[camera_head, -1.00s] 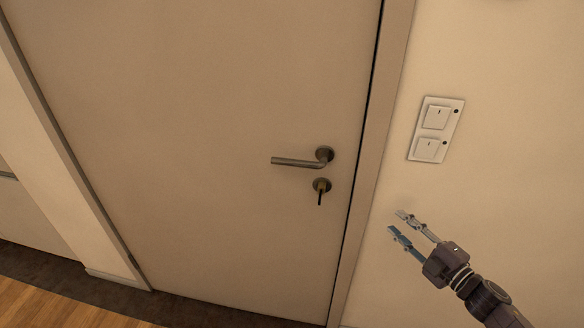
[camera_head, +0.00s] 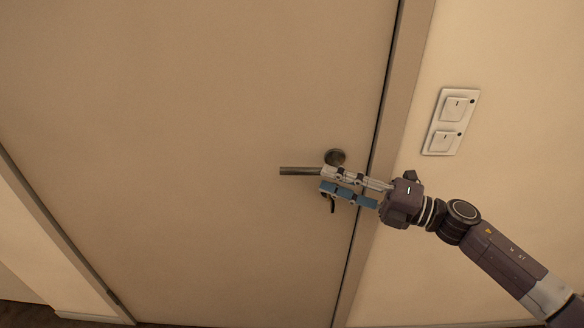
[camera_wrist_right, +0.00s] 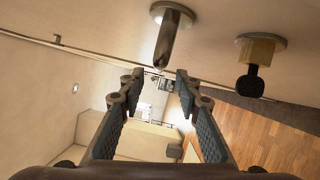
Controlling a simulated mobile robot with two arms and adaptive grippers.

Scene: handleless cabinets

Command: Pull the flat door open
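The flat door (camera_head: 220,120) fills most of the head view and looks shut in its frame. Its lever handle (camera_head: 299,171) points left and looks level. A lock with a key (camera_head: 329,206) sits below the handle, partly hidden by my gripper. My right gripper (camera_head: 324,180) is in front of the door at the handle, its fingers pointing left, open and empty. In the right wrist view the fingers are apart, with the handle (camera_wrist_right: 171,40) beyond them near the top and the lock with its key (camera_wrist_right: 252,68) to the right. My left gripper is not in view.
A door frame (camera_head: 404,85) runs along the right of the door. A double light switch (camera_head: 451,122) is on the wall to the right. The right wrist view shows wooden floor (camera_wrist_right: 265,140) and open room beyond the fingers.

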